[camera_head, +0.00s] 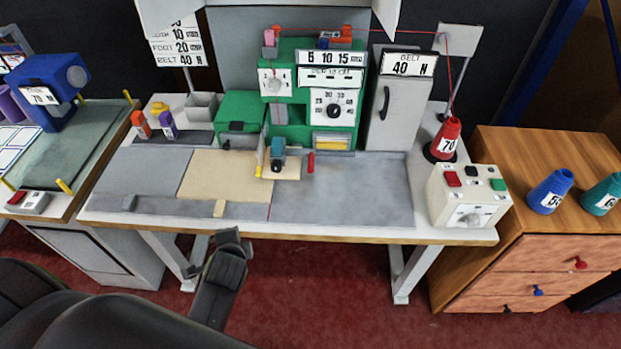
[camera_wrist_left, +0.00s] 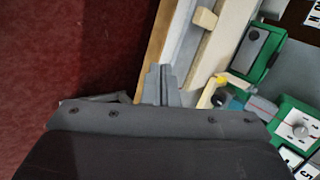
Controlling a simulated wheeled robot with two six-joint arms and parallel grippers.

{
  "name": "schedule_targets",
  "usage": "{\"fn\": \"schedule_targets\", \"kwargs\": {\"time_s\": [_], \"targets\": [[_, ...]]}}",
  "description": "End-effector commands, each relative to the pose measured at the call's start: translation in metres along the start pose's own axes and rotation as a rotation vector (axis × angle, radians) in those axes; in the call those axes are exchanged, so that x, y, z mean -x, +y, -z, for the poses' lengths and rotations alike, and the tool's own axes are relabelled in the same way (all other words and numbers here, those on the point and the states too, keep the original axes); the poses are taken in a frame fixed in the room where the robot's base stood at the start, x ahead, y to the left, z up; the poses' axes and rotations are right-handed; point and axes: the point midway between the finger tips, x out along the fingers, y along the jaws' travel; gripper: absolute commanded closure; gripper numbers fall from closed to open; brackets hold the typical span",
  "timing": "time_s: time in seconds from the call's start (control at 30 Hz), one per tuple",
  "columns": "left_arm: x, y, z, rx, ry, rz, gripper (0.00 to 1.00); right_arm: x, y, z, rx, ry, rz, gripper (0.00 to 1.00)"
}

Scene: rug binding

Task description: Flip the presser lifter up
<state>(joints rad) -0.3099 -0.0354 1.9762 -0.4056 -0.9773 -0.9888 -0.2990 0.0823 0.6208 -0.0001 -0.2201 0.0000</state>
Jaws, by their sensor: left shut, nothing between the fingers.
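The green sewing machine (camera_head: 290,90) stands at the back middle of the table, with dials and number plates on its front. A small red lever (camera_head: 311,162) hangs at the right of its presser area, pointing down; I take it for the presser lifter. A blue-grey presser block (camera_head: 278,152) sits just left of it. My left gripper (camera_head: 229,236) is shut and empty at the table's front edge, below and left of the lever, well apart from it. It also shows in the left wrist view (camera_wrist_left: 163,72), beside the table edge; the lever cannot be made out there.
A beige mat (camera_head: 225,175) lies on the table left of the presser. A control box (camera_head: 468,195) and red thread cone (camera_head: 446,138) stand at the right. The grey tabletop (camera_head: 365,190) right of the lever is clear.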

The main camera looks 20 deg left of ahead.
Motion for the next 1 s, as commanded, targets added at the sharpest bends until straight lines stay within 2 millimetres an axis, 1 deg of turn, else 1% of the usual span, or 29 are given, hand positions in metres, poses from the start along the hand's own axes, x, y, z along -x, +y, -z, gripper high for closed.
{"fn": "schedule_targets", "kwargs": {"time_s": [0.03, 0.1, 0.17, 0.3, 0.37, 0.5, 0.6, 0.7, 0.8, 0.9, 1.0], "targets": [[-0.005, -0.007, 0.011, -0.087, 0.007, 0.033, 1.00, 0.001, 0.000, -0.001, 0.000, -0.001, 0.000, 0.64], [-0.012, -0.017, 0.023, -0.221, 0.010, 0.082, 1.00, 0.001, 0.000, -0.001, 0.000, -0.001, 0.000, 0.64], [-0.017, -0.024, 0.036, -0.337, 0.012, 0.122, 1.00, 0.001, 0.000, -0.001, 0.000, -0.002, 0.000, 0.64], [-0.028, -0.039, 0.068, -0.618, 0.009, 0.222, 1.00, 0.001, 0.000, -0.002, 0.000, -0.002, 0.000, 0.64], [-0.032, -0.044, 0.083, -0.741, 0.004, 0.264, 1.00, 0.001, 0.000, -0.002, 0.000, -0.003, 0.000, 0.64], [-0.038, -0.055, 0.122, -1.026, -0.010, 0.370, 1.00, 0.001, 0.000, -0.002, 0.000, -0.003, 0.000, 0.64], [-0.040, -0.060, 0.148, -1.206, -0.023, 0.442, 1.00, 0.001, -0.001, -0.002, -0.001, -0.003, 0.001, 0.64], [-0.040, -0.063, 0.170, -1.352, -0.038, 0.504, 1.00, 0.001, -0.001, -0.002, -0.001, -0.003, 0.002, 0.64], [-0.040, -0.065, 0.186, -1.453, -0.051, 0.549, 1.00, 0.001, -0.002, -0.002, -0.001, -0.003, 0.002, 0.64], [-0.039, -0.065, 0.195, -1.511, -0.058, 0.575, 1.00, 0.001, -0.003, -0.002, -0.002, -0.003, 0.003, 0.64], [-0.039, -0.065, 0.198, -1.534, -0.063, 0.585, 1.00, 0.001, -0.003, -0.002, -0.002, -0.003, 0.004, 0.64]]}}
